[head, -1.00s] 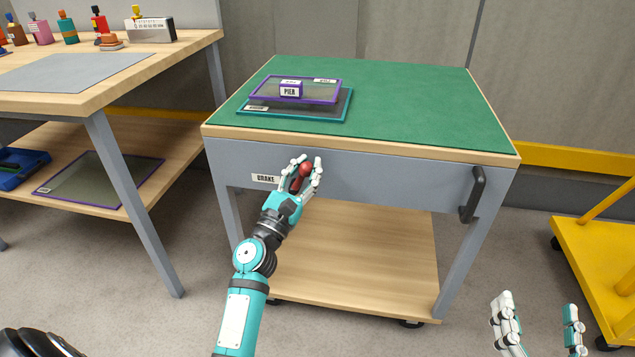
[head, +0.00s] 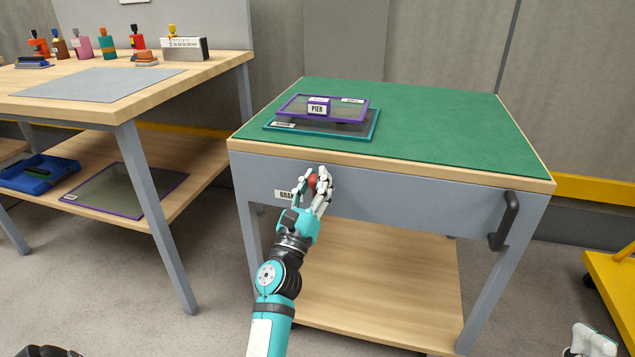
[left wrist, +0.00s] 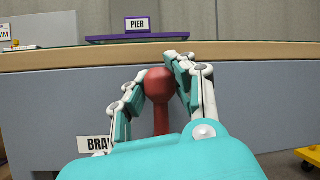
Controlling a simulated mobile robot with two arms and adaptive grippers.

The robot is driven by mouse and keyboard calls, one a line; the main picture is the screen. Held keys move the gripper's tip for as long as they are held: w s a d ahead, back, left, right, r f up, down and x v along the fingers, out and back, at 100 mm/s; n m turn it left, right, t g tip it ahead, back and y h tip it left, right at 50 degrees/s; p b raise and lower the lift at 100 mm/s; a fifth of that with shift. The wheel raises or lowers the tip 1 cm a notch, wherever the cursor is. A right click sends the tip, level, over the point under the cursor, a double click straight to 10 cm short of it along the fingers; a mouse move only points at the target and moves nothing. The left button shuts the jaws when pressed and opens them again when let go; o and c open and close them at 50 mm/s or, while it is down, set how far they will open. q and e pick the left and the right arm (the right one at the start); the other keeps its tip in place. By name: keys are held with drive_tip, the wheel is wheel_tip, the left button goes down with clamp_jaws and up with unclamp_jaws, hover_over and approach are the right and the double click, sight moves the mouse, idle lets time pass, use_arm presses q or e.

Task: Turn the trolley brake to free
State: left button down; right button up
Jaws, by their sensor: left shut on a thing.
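The trolley (head: 430,140) has a green top and a grey front panel. The brake lever, a red knob (head: 312,181) on a red stem, is on that panel just right of the BRAKE label (head: 284,195). In the left wrist view the knob (left wrist: 159,84) is up and the stem (left wrist: 161,120) runs down nearly upright. My left gripper (head: 316,179) is shut on the lever, its fingers on both sides of the knob. They partly hide the lever and label in the head view. My right gripper (head: 590,341) is only partly in view at the bottom right corner.
Purple- and teal-rimmed trays (head: 372,124) lie on the trolley top, with a PIER block (head: 318,106). A black handle (head: 504,221) sticks out at the panel's right. A workbench (head: 130,105) with several bottles stands left, a yellow cart (head: 612,285) right.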

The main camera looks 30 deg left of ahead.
sight(315, 160)
use_arm(q)
drive_tip(key=shift+f, duration=0.4)
drive_tip(key=c, duration=1)
unclamp_jaws()
drive_tip(key=shift+s+a+r, duration=0.1)
drive_tip(key=shift+s+r, duration=0.1)
drive_tip(key=shift+w+r, duration=0.1)
drive_tip(key=shift+r, duration=0.1)
drive_tip(key=shift+w+r, duration=0.1)
drive_tip(key=shift+r, duration=2.35)
drive_tip(key=shift+r, duration=2.35)
